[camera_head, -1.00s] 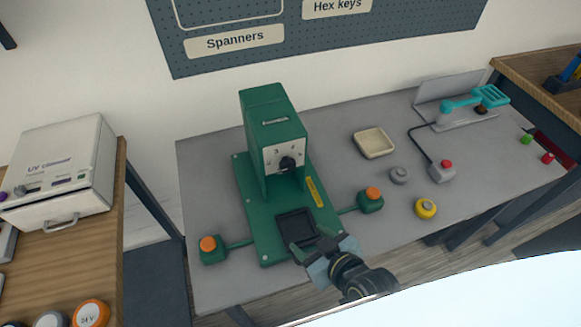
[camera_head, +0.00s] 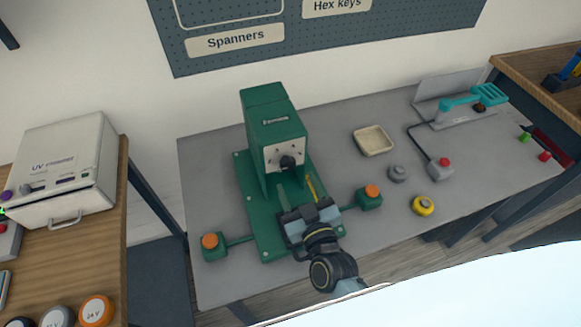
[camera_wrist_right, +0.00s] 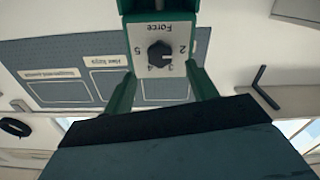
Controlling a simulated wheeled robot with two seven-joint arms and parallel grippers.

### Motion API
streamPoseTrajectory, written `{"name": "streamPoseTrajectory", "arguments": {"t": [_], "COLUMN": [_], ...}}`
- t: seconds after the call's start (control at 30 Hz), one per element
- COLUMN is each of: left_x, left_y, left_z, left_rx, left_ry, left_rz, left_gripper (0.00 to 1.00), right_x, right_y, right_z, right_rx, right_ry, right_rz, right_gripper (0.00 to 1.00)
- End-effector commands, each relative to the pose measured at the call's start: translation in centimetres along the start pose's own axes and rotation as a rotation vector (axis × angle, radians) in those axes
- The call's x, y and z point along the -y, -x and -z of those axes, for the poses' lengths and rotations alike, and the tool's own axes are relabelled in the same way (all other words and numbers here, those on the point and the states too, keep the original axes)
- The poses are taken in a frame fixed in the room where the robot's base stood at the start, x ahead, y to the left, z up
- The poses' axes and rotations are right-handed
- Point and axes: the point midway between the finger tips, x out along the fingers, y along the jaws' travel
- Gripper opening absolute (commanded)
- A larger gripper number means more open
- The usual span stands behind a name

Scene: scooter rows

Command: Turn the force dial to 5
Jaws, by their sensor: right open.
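The force dial is a black knob (camera_head: 288,162) on the pale front plate of a green press (camera_head: 272,112) on the grey bench. In the right wrist view the dial (camera_wrist_right: 160,55) appears upside down, with "Force" and the numbers 2, 3, 4 and 5 around it. The 5 is at picture left and the 2 at picture right. I cannot tell surely which number it points to. My right gripper (camera_head: 298,194) is open in front of and below the dial, apart from it. Its two green fingers (camera_wrist_right: 162,82) frame the dial from either side. My left gripper is not in view.
Orange-topped buttons stand left (camera_head: 210,241) and right (camera_head: 372,191) of the press base. A cream tray (camera_head: 373,141), a grey knob (camera_head: 398,173), a yellow ring-shaped item (camera_head: 424,205) and a red button box (camera_head: 441,168) are farther right. A UV cabinet (camera_head: 62,170) is at left.

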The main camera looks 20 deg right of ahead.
Motion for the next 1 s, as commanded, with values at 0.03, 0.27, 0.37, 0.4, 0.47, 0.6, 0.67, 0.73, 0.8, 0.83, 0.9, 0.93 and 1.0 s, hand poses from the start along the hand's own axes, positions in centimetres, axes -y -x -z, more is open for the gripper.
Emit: {"name": "streamPoseTrajectory", "arguments": {"t": [0.03, 0.27, 0.37, 0.4, 0.47, 0.6, 0.67, 0.73, 0.8, 0.83, 0.9, 0.93, 1.0], "left_x": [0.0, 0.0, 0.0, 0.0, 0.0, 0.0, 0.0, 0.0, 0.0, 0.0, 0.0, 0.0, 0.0], "left_y": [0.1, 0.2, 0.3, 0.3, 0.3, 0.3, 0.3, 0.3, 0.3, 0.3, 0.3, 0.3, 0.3], "left_z": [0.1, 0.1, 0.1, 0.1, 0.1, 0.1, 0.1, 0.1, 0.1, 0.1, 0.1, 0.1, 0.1], "left_rx": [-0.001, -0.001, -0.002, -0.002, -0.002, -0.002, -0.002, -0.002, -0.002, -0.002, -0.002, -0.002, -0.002], "left_ry": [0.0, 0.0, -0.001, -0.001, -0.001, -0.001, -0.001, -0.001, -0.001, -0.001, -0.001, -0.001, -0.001], "left_rz": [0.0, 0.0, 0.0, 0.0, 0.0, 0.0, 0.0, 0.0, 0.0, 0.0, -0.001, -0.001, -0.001], "left_gripper": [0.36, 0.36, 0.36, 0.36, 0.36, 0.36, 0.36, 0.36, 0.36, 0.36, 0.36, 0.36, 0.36], "right_x": [0.0, 0.0, 0.0, 0.0, 0.0, 0.0, 0.0, 0.0, 0.0, 0.0, 0.0, 0.0, 0.0], "right_y": [-1.2, -4.5, -5.2, -5.4, -5.6, -5.7, -5.7, -5.7, -5.7, -5.6, -5.6, -5.6, -5.6], "right_z": [0.2, 0.0, 0.0, 0.0, 0.0, 0.0, 0.0, 0.0, 0.0, 0.0, 0.0, 0.0, 0.0], "right_rx": [-0.002, 0.0, 0.001, 0.001, 0.001, 0.001, 0.002, 0.001, 0.001, 0.002, 0.001, 0.001, 0.001], "right_ry": [0.0, 0.0, 0.0, 0.0, 0.0, 0.0, 0.0, 0.0, 0.0, 0.0, 0.0, 0.0, 0.0], "right_rz": [-0.001, 0.0, 0.0, 0.0, 0.0, 0.0, 0.0, 0.0, 0.0, 0.0, 0.0, 0.0, 0.0], "right_gripper": [0.57, 0.57, 0.57, 0.57, 0.57, 0.57, 0.57, 0.56, 0.47, 0.43, 0.34, 0.3, 0.21]}}
